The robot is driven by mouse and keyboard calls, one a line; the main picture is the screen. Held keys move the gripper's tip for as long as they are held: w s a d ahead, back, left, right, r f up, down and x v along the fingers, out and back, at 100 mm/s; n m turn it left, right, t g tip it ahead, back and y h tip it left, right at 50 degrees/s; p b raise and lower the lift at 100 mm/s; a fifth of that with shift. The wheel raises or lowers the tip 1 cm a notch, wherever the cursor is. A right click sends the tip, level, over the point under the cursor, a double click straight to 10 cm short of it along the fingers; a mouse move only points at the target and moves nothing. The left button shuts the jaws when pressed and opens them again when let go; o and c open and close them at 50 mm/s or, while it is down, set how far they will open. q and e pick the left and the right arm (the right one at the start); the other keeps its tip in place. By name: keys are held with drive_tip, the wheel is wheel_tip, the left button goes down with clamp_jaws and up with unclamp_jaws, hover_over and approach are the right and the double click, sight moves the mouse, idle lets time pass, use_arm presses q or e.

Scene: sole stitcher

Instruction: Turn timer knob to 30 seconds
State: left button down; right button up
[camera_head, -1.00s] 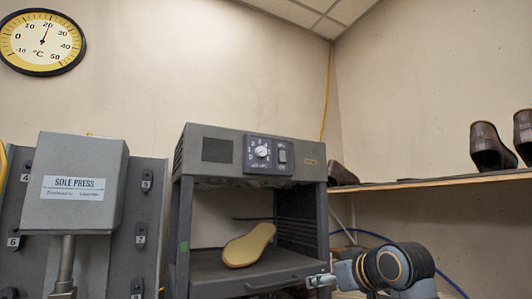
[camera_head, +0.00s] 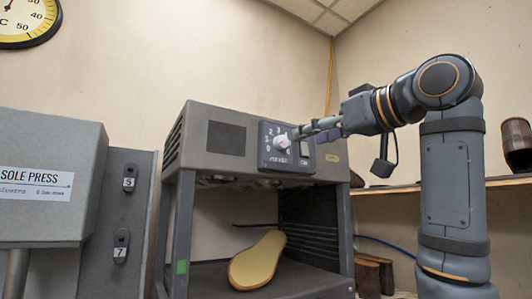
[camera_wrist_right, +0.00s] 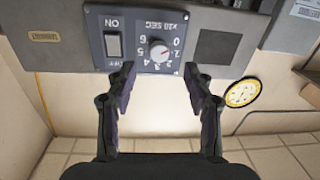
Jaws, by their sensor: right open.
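The timer knob (camera_head: 281,141) is a small pale round knob on the dark control panel of a grey oven-like cabinet. It also shows in the right wrist view (camera_wrist_right: 158,51), upside down, ringed by white digits with a "SEC" label. A small red mark is on the knob; I cannot tell surely which digit it points to. My right gripper (camera_head: 300,135) is at the panel, its fingertips close by the knob. In the right wrist view its two fingers (camera_wrist_right: 159,69) are spread, with the knob between and just beyond the tips. Contact cannot be told. My left gripper is not in view.
An ON/OFF switch (camera_wrist_right: 114,43) sits beside the knob. A yellow sole (camera_head: 257,262) lies inside the cabinet (camera_head: 228,172). The sole press (camera_head: 45,190) stands left. A shelf (camera_head: 400,189) with a brown shoe (camera_head: 516,143) is at right. A wall thermometer (camera_head: 28,22) hangs upper left.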

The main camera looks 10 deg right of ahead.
sight(284, 142)
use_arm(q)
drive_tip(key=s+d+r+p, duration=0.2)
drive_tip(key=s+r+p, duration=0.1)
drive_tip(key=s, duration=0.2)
use_arm(e)
drive_tip(key=x, duration=0.3)
drive_tip(key=r+p+x, duration=0.1)
drive_tip(key=x, duration=0.1)
drive_tip(key=shift+w+a+r, duration=0.1)
drive_tip(key=shift+w+a, duration=0.1)
drive_tip(key=shift+w, duration=0.1)
drive_tip(key=shift+p+x, duration=0.6)
drive_tip(key=shift+x, duration=0.6)
drive_tip(key=shift+s+d, duration=0.1)
drive_tip(key=shift+s, duration=0.1)
drive_tip(key=shift+c, duration=1)
drive_tip(key=shift+w, duration=0.15)
drive_tip(key=c, duration=0.5)
clamp_jaws()
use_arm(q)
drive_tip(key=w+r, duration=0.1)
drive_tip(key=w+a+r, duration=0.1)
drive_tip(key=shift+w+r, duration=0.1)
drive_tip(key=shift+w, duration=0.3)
